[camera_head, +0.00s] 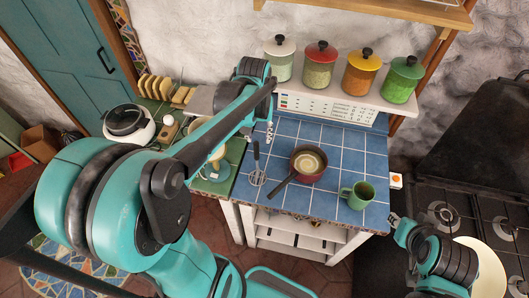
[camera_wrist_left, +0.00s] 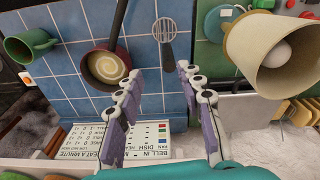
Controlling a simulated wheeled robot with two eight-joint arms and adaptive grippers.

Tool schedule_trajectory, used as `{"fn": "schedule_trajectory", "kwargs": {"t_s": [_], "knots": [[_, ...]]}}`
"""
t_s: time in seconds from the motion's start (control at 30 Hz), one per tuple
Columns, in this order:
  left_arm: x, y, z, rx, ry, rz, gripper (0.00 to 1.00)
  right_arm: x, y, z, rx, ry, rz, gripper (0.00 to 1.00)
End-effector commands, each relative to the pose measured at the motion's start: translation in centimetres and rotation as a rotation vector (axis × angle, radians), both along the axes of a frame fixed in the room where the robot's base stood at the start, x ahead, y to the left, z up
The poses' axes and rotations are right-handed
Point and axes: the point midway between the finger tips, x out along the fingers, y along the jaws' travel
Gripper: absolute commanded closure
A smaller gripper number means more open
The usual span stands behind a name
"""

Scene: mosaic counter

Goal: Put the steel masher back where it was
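The steel masher (camera_head: 257,178) lies on the left part of the blue tiled counter (camera_head: 340,150), with its round slotted head toward the front and dark handle toward the back. It also shows in the left wrist view (camera_wrist_left: 164,29), its handle end pointing at the gap between my fingers. My left gripper (camera_head: 259,131) is above the counter just behind the handle. In the left wrist view its fingers (camera_wrist_left: 158,72) are spread, with nothing between them. My right gripper (camera_head: 397,222) is beside the counter's front right corner; its fingers are too small to read.
A dark red saucepan (camera_head: 308,178) stands right of the masher, its handle toward the front left. A green mug (camera_head: 356,196) is near the front right. Lidded jars (camera_head: 320,75) line the shelf behind. A stove (camera_head: 480,210) is at right.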

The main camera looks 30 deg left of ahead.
Motion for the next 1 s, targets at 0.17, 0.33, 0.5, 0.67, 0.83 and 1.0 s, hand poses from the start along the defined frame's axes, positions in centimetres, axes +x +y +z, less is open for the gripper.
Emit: {"fn": "schedule_trajectory", "kwargs": {"t_s": [0.17, 0.33, 0.5, 0.67, 0.83, 1.0], "knots": [[-3.8, -3.8, 2.3, 0.04, -0.179, -0.132, 0.62, 0.0, 0.0, 0.0, 0.0, 0.0, 0.0, 0.71], [-7.0, -6.6, 3.0, 0.078, -0.357, -0.255, 0.62, 0.0, 0.0, 0.0, 0.0, 0.0, 0.0, 0.71], [-9.0, -8.3, 2.8, 0.104, -0.48, -0.334, 0.62, 0.0, 0.0, 0.0, 0.0, 0.0, 0.0, 0.71], [-9.6, -8.8, 2.6, 0.113, -0.527, -0.363, 0.62, 0.0, 0.0, 0.0, 0.0, 0.0, 0.0, 0.71], [-9.6, -8.9, 2.6, 0.114, -0.533, -0.366, 0.62, 0.0, 0.0, 0.0, 0.0, 0.0, 0.0, 0.71], [-9.6, -8.9, 2.6, 0.114, -0.532, -0.365, 0.62, 0.0, 0.0, 0.0, 0.0, 0.0, 0.0, 0.71]]}}
